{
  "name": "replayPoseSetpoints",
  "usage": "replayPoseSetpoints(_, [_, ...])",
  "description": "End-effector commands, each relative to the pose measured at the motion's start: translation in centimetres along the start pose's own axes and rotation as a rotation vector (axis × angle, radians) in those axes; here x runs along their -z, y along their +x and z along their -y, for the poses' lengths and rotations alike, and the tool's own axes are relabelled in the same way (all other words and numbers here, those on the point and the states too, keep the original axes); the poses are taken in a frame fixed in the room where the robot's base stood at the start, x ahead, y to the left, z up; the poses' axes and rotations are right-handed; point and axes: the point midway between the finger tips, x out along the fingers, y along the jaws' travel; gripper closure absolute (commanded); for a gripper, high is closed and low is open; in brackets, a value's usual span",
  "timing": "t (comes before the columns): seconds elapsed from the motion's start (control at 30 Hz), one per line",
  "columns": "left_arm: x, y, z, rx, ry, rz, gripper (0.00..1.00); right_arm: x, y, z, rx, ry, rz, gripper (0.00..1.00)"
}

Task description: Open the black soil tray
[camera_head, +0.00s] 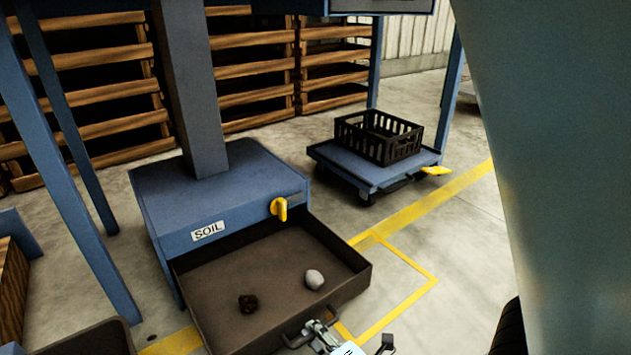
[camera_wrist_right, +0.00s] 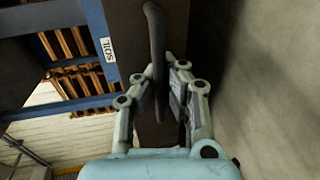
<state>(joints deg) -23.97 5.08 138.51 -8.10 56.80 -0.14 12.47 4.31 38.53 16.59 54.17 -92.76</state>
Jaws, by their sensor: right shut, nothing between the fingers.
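The black soil tray (camera_head: 215,270) stands pulled out of the blue housing (camera_head: 220,190) labelled SOIL, its inside open to view. My right gripper (camera_head: 319,328) is at this handle, low in the head view. In the right wrist view, the handle (camera_wrist_right: 153,45) runs down in front of the right gripper's fingers (camera_wrist_right: 167,85). The right gripper is shut with nothing held. My left gripper is not in view.
A yellow lever (camera_head: 280,208) is on the housing's front. A black crate (camera_head: 378,138) stands on a low blue cart (camera_head: 345,168) behind, to the right. Blue posts (camera_head: 62,150) stand at the left. Floor with yellow lines (camera_head: 405,262) is clear right of the tray.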

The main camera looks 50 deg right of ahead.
Motion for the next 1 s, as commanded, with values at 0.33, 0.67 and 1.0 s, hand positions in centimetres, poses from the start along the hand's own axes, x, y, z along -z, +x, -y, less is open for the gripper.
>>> replayPoseSetpoints(0.33, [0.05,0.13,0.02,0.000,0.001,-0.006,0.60,-0.02,0.03,-0.05,-0.001,0.000,0.000,1.00])
replayPoseSetpoints(0.67, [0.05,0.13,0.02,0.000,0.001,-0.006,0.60,-0.01,0.02,-0.03,-0.001,0.000,0.000,0.66])
replayPoseSetpoints(1.0, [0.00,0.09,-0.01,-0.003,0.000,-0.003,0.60,-0.04,-0.07,-0.20,0.000,0.000,0.001,0.66])
